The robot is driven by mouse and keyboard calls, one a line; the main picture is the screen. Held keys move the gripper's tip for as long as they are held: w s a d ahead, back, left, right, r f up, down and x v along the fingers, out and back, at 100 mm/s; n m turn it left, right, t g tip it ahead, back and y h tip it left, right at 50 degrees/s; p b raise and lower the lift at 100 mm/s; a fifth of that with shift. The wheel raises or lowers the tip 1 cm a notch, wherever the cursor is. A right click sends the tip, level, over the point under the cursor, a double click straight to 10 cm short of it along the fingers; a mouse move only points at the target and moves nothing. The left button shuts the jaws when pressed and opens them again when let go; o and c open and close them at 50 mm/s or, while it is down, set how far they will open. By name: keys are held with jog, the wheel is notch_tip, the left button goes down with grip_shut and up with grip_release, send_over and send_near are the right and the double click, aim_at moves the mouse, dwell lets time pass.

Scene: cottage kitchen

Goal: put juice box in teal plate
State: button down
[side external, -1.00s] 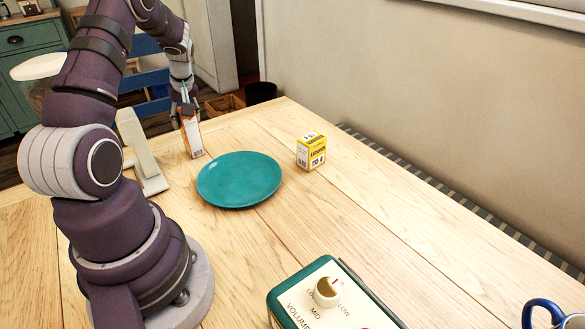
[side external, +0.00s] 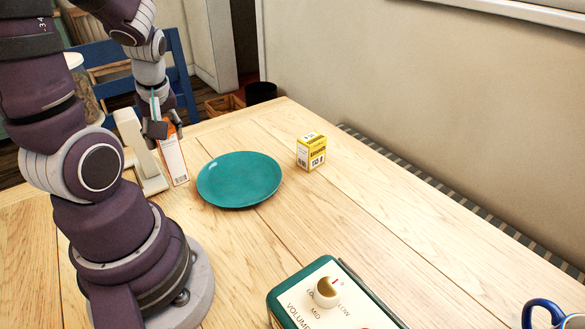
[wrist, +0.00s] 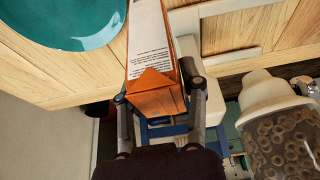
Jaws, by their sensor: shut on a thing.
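The juice box (side external: 173,160) is an orange and white carton. My gripper (side external: 163,126) is shut on its upper part and holds it slightly tilted, left of the plate. In the wrist view the juice box (wrist: 152,62) sits between the two fingers of my gripper (wrist: 160,92). The teal plate (side external: 239,180) lies flat and empty on the wooden table. The plate (wrist: 72,22) also shows at the upper left of the wrist view. Whether the box's bottom touches the table is hard to tell.
A yellow box (side external: 311,151) stands right of the plate. A white stand-like object (side external: 143,155) is close behind the juice box. A green device with a knob (side external: 325,292) is at the front. A jar of ring-shaped pieces (wrist: 282,130) shows in the wrist view.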

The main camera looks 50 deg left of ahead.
jog(key=shift+w+d+r, duration=0.15)
jog(key=shift+w+d, duration=0.05)
jog(key=w+d+r, duration=0.2)
jog(key=w+r, duration=0.1)
jog(key=w, duration=0.8)
jog(key=f, duration=0.7)
jog(key=shift+d+f, duration=0.2)
jog(key=shift+f, duration=0.1)
jog(key=c, duration=0.6)
grip_release()
